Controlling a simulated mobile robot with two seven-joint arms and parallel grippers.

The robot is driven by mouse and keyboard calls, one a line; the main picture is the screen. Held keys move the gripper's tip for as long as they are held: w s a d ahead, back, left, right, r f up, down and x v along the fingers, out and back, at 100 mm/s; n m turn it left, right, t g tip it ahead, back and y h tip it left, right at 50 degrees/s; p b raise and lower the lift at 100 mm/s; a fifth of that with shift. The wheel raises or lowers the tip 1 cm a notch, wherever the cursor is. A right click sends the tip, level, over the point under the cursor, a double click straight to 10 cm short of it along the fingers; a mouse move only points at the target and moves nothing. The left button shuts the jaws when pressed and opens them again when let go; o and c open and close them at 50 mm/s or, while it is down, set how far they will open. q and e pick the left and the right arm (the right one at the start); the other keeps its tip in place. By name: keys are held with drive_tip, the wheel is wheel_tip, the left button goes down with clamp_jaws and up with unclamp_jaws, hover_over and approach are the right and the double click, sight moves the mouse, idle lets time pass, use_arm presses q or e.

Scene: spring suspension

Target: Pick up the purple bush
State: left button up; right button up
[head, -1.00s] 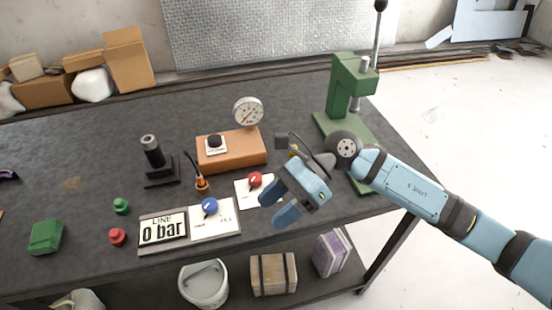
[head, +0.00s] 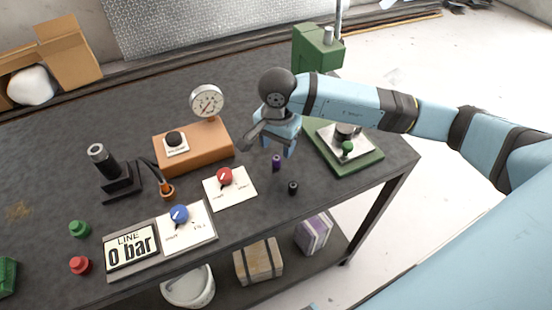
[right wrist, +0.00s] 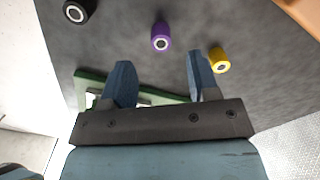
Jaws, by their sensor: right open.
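The purple bush (head: 276,162) is a small cylinder with a hole in its end. It stands on the dark bench top between the red-knob card and the green press. In the right wrist view the purple bush (right wrist: 161,37) lies just beyond the fingertips, roughly centred between them. My right gripper (head: 277,147) is above and just behind it in the head view. In the right wrist view the right gripper (right wrist: 160,62) has its fingers apart with nothing between them. My left gripper does not show.
A black bush (head: 293,187) stands nearer the bench's front edge. A yellow bush (right wrist: 219,60) is beside one finger in the wrist view, hidden in the head view. The green press (head: 352,164) is to the right; the orange gauge block (head: 190,150) and red-knob card (head: 232,192) are to the left.

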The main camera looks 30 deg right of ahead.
sight(277, 158)
wheel_tip(277, 158, down, 5)
drive_tip(key=shift+a+r+p, duration=0.1)
drive_tip(key=shift+p, duration=0.65)
drive_tip(key=shift+f, duration=0.45)
drive_tip(key=shift+c, duration=0.2)
drive_tip(key=c, duration=1)
